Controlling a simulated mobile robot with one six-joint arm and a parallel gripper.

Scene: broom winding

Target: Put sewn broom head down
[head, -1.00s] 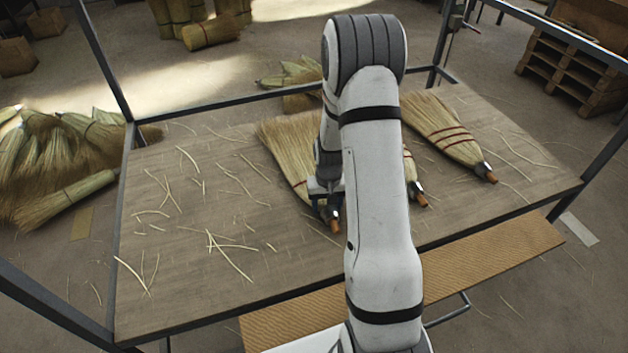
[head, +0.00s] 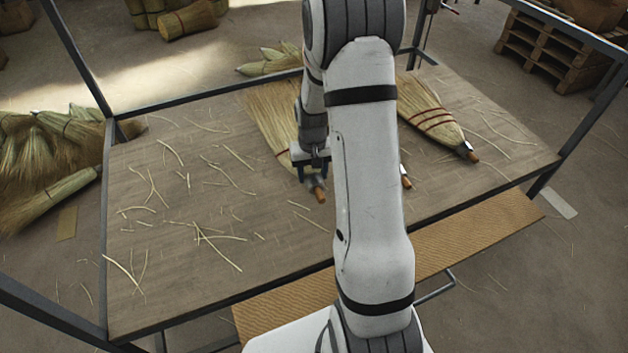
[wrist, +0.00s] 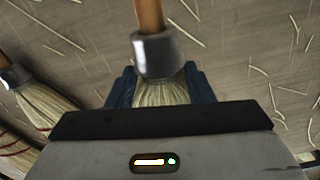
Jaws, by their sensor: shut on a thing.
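The sewn broom head (head: 268,118) is a fan of pale straw with red stitching, seen left of my arm. Its neck is between the fingers of my gripper (head: 312,170), which is shut on it. In the wrist view my gripper's blue fingers (wrist: 160,90) flank the straw just below the metal collar (wrist: 157,56). The wooden stub points away from the gripper. The broom lies low over the tabletop (head: 200,240), bristles toward the far edge. I cannot tell whether it touches the table. My arm hides part of the scene to its right.
Another sewn broom (head: 430,110) lies at the table's right. One more is mostly behind my arm, only its stub (head: 405,182) showing clearly. Loose straws litter the left side, otherwise free. Dark frame posts (head: 75,60) stand at the corners. Straw bundles (head: 50,160) lie on the floor left.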

